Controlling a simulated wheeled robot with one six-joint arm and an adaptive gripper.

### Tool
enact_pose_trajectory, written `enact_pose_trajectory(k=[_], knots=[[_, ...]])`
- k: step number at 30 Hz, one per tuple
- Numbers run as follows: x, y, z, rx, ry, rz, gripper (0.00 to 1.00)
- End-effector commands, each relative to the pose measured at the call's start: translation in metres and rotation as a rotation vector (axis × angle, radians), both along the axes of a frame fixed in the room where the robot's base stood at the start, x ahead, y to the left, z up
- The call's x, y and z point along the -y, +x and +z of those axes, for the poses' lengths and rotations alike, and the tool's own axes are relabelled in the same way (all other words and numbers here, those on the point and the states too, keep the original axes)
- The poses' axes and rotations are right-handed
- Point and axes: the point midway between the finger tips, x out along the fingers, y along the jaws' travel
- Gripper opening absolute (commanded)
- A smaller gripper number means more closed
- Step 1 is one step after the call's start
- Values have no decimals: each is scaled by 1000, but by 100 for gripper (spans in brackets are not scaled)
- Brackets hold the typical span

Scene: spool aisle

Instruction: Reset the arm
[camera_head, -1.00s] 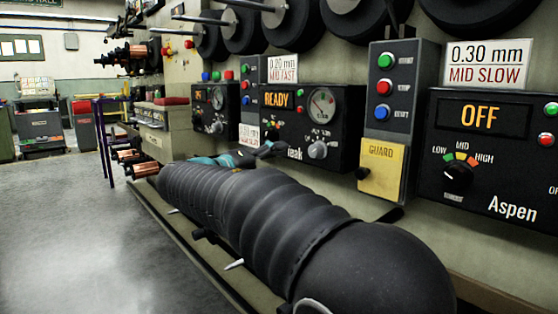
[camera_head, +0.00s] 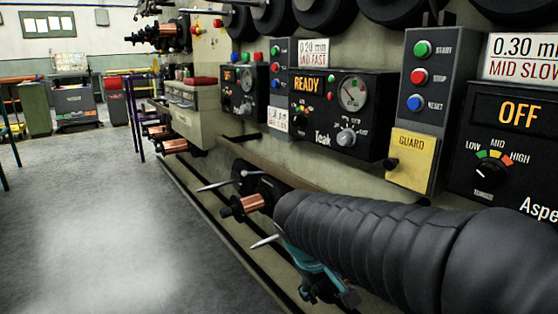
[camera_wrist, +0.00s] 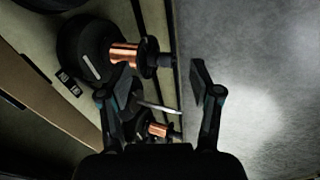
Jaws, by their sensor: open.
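My arm, in a ribbed black sleeve, crosses the lower right of the head view. My gripper (camera_head: 325,290), teal and dark, hangs below the sleeve's far end, partly hidden by it. In the wrist view my gripper (camera_wrist: 161,85) is open, with its two fingers wide apart and nothing held between them. Beyond the fingers are a copper spool (camera_wrist: 124,53) on a dark spindle and a second copper spool (camera_wrist: 158,130). A pale pointed rod (camera_wrist: 160,107) shows between the fingers.
The machine wall carries a READY panel (camera_head: 308,84), an OFF panel (camera_head: 521,115), a button box (camera_head: 425,75) and a yellow guard plate (camera_head: 412,160). A copper spool (camera_head: 252,203) juts out beyond my sleeve. The grey floor (camera_head: 110,240) at left is clear.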

Motion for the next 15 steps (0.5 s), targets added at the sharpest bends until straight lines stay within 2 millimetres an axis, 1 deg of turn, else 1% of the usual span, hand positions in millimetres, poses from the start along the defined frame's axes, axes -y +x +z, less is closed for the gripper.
enact_pose_trajectory(k=[1, 3, 6, 9, 12, 15], knots=[[7, -19, 6, -3, 61, -30, 64], [11, -42, 7, -4, 149, -73, 64], [17, -72, 10, 8, 261, -140, 64], [23, -100, 16, 33, 358, -213, 64], [31, -123, 24, 67, 431, -286, 64], [42, -139, 35, 108, 467, -341, 64]])
